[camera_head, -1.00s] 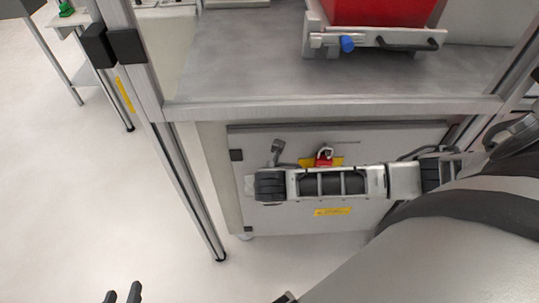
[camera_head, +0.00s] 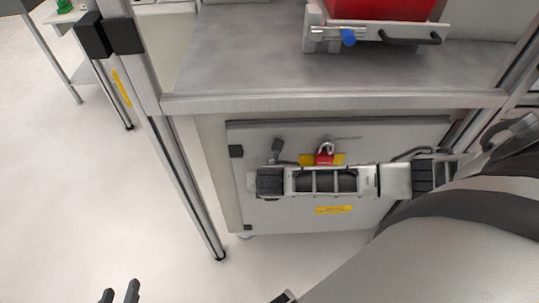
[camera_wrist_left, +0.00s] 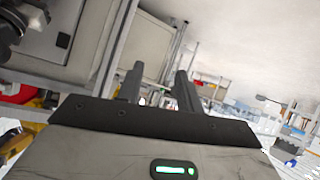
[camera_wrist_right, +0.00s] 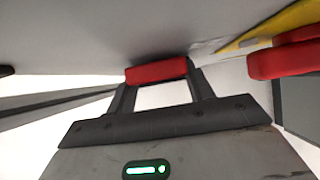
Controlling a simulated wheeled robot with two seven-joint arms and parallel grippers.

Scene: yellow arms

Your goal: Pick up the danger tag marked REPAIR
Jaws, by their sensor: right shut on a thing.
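A red padlock (camera_head: 325,154) with a pale shackle hangs at a yellow plate (camera_head: 307,159) on the grey cabinet door (camera_head: 395,140). In the right wrist view, my right gripper (camera_wrist_right: 160,78) is shut on a red piece (camera_wrist_right: 156,71) across its fingertips. No lettering shows on it, so I cannot confirm that it is the REPAIR tag. A second red object (camera_wrist_right: 288,60) is at the right edge, near a yellow strip (camera_wrist_right: 285,22). In the head view my right wrist covers the area below the padlock, hiding the fingers. My left gripper (camera_head: 119,293) is open and empty.
A metal bench top (camera_head: 240,60) overhangs the cabinet. A red container (camera_head: 380,8) stands on it in a metal holder. A frame post (camera_head: 185,185) rises left of the cabinet. A yellow label (camera_head: 333,210) is low on the door. The floor (camera_head: 75,190) at left is clear.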

